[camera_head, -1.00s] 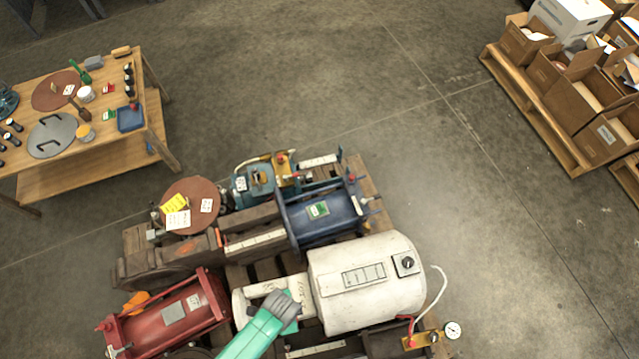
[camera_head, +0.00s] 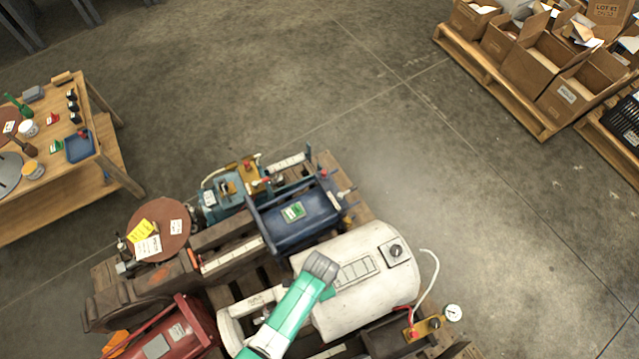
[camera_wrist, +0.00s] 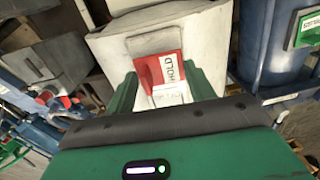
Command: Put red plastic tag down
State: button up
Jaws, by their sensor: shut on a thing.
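The red plastic tag (camera_wrist: 171,66), with a white strip reading HOLD, is between the two green fingers of my gripper (camera_wrist: 164,88) in the wrist view. My gripper is shut on it. A pale, boxy surface lies behind the tag; I cannot tell whether the tag touches it. In the head view my arm reaches in from the bottom, and its grey end is over the left part of the white tank (camera_head: 365,300). The fingertips and the tag are hidden there.
A blue cylinder (camera_head: 318,225) with a green tag (camera_head: 293,211) lies behind the white tank. A red machine frame (camera_head: 190,325) and a round brown plate (camera_head: 172,222) are to the left. A wooden table (camera_head: 105,150) stands at left, boxes (camera_head: 545,62) on a pallet at upper right.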

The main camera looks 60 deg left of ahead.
jog(key=shift+s+d+f, duration=0.1)
jog(key=shift+s+f, duration=0.05)
jog(key=shift+f, duration=0.55)
jog(key=shift+s+r, duration=0.1)
jog(key=o, duration=0.9)
jog(key=shift+o, duration=0.2)
notch_tip(320, 180, up, 12)
jog(key=p, duration=0.6)
